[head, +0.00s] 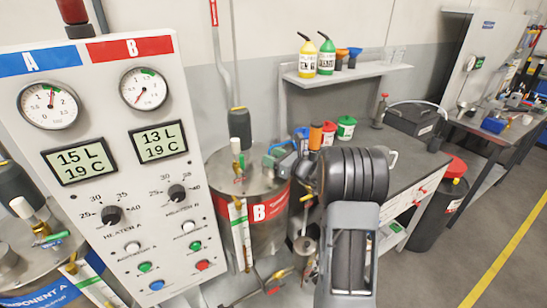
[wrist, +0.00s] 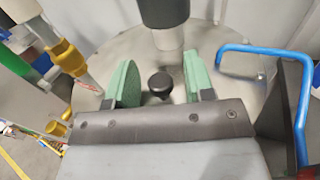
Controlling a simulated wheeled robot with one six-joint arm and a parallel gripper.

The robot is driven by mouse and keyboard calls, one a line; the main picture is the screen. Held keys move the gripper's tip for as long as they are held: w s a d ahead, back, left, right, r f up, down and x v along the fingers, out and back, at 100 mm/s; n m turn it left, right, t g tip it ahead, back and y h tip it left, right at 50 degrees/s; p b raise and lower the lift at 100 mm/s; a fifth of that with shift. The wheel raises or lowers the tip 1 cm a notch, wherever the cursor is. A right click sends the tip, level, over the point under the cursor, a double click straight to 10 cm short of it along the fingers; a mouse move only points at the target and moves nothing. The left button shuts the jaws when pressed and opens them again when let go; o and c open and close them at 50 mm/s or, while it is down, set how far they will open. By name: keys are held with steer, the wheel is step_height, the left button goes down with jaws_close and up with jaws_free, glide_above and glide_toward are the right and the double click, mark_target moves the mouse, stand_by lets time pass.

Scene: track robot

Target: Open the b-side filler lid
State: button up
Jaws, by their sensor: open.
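The B-side tank (head: 268,211) has a steel top and a red band marked B, left of centre in the head view. My gripper (head: 277,160) is over the right part of its top. In the wrist view, my gripper (wrist: 158,84) is open, with green finger pads either side of a black round knob (wrist: 158,81). Neither pad visibly touches the knob. The knob stands on the steel tank top (wrist: 225,50); the filler lid's edge is hidden by my gripper. I cannot tell how far the fingertips are above the lid.
A dark motor cylinder (wrist: 164,10) stands upright just behind the knob. A blue bent handle (wrist: 300,100) is close on the right, and a yellow-fitted pipe (wrist: 68,57) on the left. The gauge panel (head: 115,150) stands left of the tank; a workbench (head: 390,150) is behind my arm.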

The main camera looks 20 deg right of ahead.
jaws_close()
stand_by(0.3)
steer(key=shift+r, duration=0.15)
